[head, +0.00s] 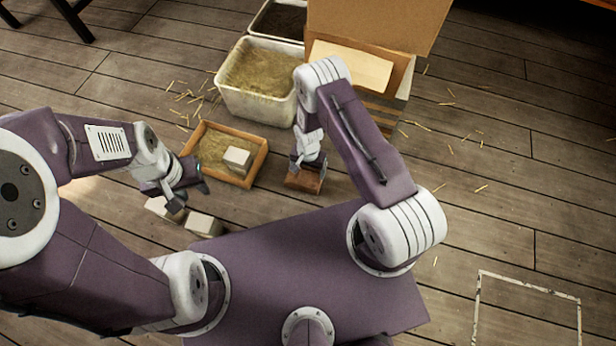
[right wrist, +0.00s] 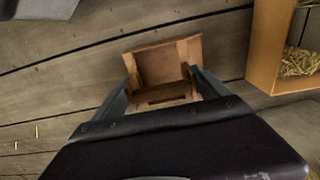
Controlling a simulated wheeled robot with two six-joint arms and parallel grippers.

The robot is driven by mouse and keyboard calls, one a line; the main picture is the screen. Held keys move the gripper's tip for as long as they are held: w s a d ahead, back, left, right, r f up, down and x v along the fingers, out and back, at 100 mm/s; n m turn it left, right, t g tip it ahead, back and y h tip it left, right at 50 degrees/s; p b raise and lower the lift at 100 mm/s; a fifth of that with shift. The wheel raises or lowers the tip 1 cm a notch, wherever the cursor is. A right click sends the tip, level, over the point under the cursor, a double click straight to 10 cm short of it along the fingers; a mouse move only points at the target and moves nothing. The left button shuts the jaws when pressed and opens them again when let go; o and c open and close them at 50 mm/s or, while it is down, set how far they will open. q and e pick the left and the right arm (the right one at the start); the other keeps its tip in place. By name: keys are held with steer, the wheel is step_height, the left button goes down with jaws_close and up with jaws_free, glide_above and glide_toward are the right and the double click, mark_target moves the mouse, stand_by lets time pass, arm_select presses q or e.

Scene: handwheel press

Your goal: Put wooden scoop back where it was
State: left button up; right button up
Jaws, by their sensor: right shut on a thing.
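The wooden scoop (head: 304,181) is a small brown box-like piece. It shows beneath my right gripper (head: 308,163) in the head view, just right of the shallow wooden tray. In the right wrist view the scoop (right wrist: 163,66) sits between the two fingers of my right gripper (right wrist: 163,88), which is shut on it. I cannot tell whether the scoop touches the floor. My left gripper (head: 189,193) hangs near the tray's left front corner, its fingers apart and nothing visible between them.
The wooden tray (head: 262,160) holds straw and a pale block (head: 237,158). Pale blocks (head: 204,225) lie near my left gripper. A white straw tub (head: 228,97), a dark-filled tub (head: 278,20) and a large box (head: 378,22) stand behind. A white outline (head: 526,286) marks clear floor at right.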

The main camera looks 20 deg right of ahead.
steer(key=b, duration=0.4)
glide_above(308, 182)
step_height(308, 182, down, 4)
steer(key=shift+w+f, duration=0.1)
steer(key=shift+f, duration=0.1)
steer(key=shift+r+p, duration=0.3)
steer(key=shift+p, duration=0.1)
steer(key=shift+f, duration=0.25)
steer(key=o, duration=1.4)
step_height(308, 182, up, 29)
steer(key=s+d+n+p, duration=0.2)
steer(key=n+p, duration=0.1)
steer(key=p, duration=0.5)
steer(key=s+d+r+n, duration=0.1)
steer(key=s+r, duration=0.2)
steer(key=s+r+n, duration=0.1)
steer(key=s+r, duration=0.2)
steer(key=r, duration=0.1)
steer(key=s+d+r+n+t, duration=0.1)
steer(key=s+r, duration=0.2)
steer(key=s, duration=0.1)
steer(key=shift+d+r+n, duration=0.3)
steer(key=shift+r, duration=0.1)
